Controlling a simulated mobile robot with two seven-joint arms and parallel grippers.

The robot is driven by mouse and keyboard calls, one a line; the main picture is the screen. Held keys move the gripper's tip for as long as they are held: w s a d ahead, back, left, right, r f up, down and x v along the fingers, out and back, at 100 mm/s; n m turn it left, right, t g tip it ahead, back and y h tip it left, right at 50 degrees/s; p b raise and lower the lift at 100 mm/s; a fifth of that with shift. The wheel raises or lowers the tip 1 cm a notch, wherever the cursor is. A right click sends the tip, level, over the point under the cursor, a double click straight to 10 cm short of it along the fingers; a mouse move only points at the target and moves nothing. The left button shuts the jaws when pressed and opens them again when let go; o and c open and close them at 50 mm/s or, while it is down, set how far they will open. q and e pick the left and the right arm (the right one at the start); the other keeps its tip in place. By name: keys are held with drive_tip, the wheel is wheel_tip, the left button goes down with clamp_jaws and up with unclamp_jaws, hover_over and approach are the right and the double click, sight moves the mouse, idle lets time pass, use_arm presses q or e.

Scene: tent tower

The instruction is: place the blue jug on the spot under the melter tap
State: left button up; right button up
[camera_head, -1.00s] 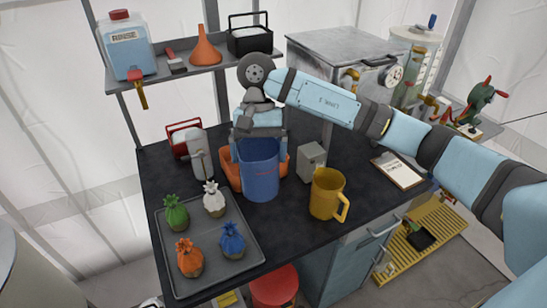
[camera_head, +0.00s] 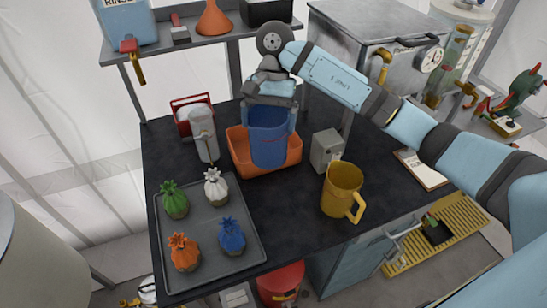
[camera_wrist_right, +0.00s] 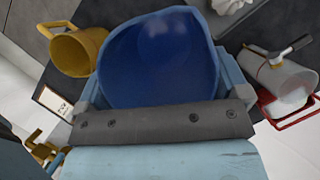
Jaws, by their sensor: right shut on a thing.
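The blue jug (camera_head: 268,139) is upright in my right gripper (camera_head: 270,108), which is shut on it from above and behind. In the head view the jug is in front of, or over, an orange tub (camera_head: 240,157); I cannot tell whether it touches the tub or the bench. In the right wrist view the jug's open mouth (camera_wrist_right: 160,60) fills the middle, and it looks empty. The metal box with a gauge and a yellow tap (camera_head: 384,72), likely the melter, stands at the back right. The spot under the tap is hidden behind my right arm. My left gripper is not in view.
A yellow jug (camera_head: 341,190) and a small grey box (camera_head: 327,148) stand right of the blue jug. A grey canister (camera_head: 204,138) stands left. A clipboard (camera_head: 422,169) lies at the right. A shelf (camera_head: 190,44) overhangs the back left.

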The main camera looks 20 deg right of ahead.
wheel_tip(320, 180, down, 14)
drive_tip(key=p, duration=0.2)
drive_tip(key=shift+f, duration=0.2)
drive_tip(key=shift+f+b, duration=0.1)
drive_tip(key=shift+b, duration=0.25)
drive_tip(key=o, duration=0.6)
